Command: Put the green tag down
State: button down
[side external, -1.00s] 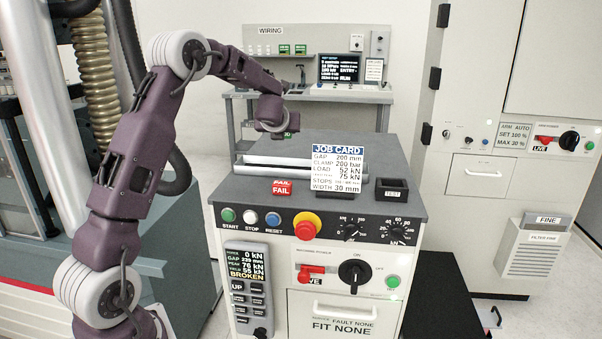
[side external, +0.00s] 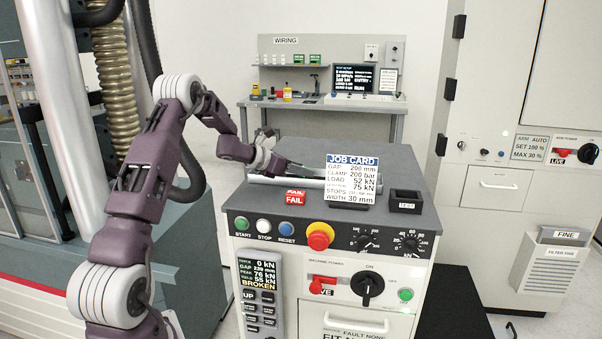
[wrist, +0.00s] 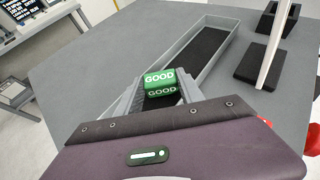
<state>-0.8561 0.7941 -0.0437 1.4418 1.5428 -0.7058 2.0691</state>
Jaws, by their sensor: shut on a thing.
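The green tag (wrist: 160,83), marked GOOD, is between the two fingertips of my gripper (wrist: 159,87) in the wrist view. My gripper is shut on it, with a finger on each side. The tag appears over the near end of a long grey tray with a dark floor (wrist: 205,52); whether it touches the tray, I cannot tell. In the side view my gripper (side external: 282,166) is low over the left part of the grey console top (side external: 345,152), by the tray. The tag cannot be made out there.
A red FAIL tag (side external: 295,197) is at the front edge, above the buttons and the red emergency stop (side external: 320,236). The back right of the top is clear.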

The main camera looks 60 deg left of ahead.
jog(key=shift+f, duration=0.35)
jog(key=c, duration=0.7)
grip_release()
jog(key=shift+c, duration=0.2)
jog(key=v, duration=1.1)
jog(key=shift+s, duration=0.1)
jog(key=shift+s+r, duration=0.15)
jog(key=shift+r, duration=0.2)
jog(key=w+d+r+n+y, duration=0.3)
jog(key=d+r+n, duration=0.1)
jog(key=r+n, duration=0.35)
jog(key=s+d+r+n+g+y, duration=0.1)
jog(key=s+d+r+n+y, duration=0.15)
jog(key=d+n, duration=0.4)
jog(key=s+d+r+n+g+y, duration=0.1)
jog(key=s+d+r+n, duration=0.25)
jog(key=d+n, duration=0.3)
jog(key=s+d+f+n+g+h, duration=0.2)
jog(key=s+d+f+n+h, duration=0.1)
jog(key=s+d+n, duration=0.4)
jog(key=s+d+f+n+g+h, duration=0.3)
jog(key=s+d+f+n, duration=0.3)
jog(key=s+d, duration=0.7)
jog(key=s+n, duration=0.2)
jog(key=s, duration=0.1)
jog(key=shift+f, duration=0.15)
